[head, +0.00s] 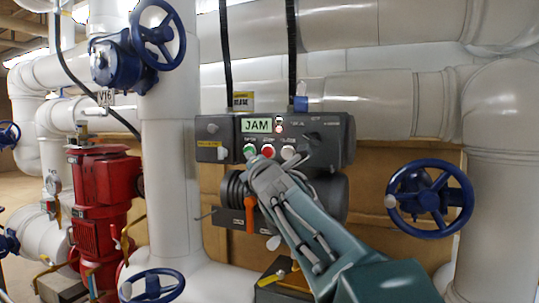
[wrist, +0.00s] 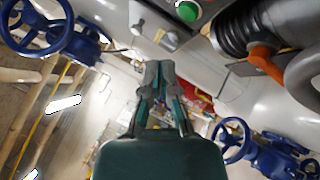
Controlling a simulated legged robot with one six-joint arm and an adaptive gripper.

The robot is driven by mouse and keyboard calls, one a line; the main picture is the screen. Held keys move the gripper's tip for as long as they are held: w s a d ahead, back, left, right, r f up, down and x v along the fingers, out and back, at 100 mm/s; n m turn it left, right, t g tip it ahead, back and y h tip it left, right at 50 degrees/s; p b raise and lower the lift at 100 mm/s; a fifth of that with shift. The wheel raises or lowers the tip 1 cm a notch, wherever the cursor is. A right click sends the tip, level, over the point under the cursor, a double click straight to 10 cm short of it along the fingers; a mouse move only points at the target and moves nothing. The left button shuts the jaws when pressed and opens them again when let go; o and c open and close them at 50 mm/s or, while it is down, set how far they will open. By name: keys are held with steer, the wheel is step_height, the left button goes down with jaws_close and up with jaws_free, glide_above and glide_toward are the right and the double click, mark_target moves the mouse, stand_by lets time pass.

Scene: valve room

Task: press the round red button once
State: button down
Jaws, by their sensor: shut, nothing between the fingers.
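The round red button (head: 268,150) sits on a dark grey control box (head: 335,138), between a green button (head: 250,151) and a white button (head: 288,152). Above them a lit display (head: 257,125) reads JAM. My gripper (head: 257,163) is shut and empty; in the head view its tip shows just below the red and green buttons. I cannot tell whether it touches the box. In the wrist view my shut gripper (wrist: 160,66) points up the picture, and the green button (wrist: 187,11) shows at the top edge. The red button is not clearly seen there.
An orange lever (head: 250,213) and a dark ribbed cylinder (head: 325,193) sit below the box. Blue handwheels stand at the right (head: 430,198), upper left (head: 158,35) and bottom (head: 153,287). A red pump (head: 105,195) stands left. White pipes surround the box.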

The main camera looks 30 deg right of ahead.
mark_target(265, 153)
steer(key=w+d, duration=0.5)
steer(key=shift+w+d, duration=0.2)
steer(key=shift+d, duration=0.2)
stand_by(0.6)
steer(key=shift+a, duration=0.3)
steer(key=shift+d, duration=0.3)
steer(key=shift+w+a+r, duration=0.1)
steer(key=shift+r, duration=0.05)
stand_by(0.3)
steer(key=shift+d+r, duration=0.1)
steer(key=shift+d, duration=0.2)
stand_by(0.7)
steer(key=shift+w, duration=0.15)
stand_by(0.7)
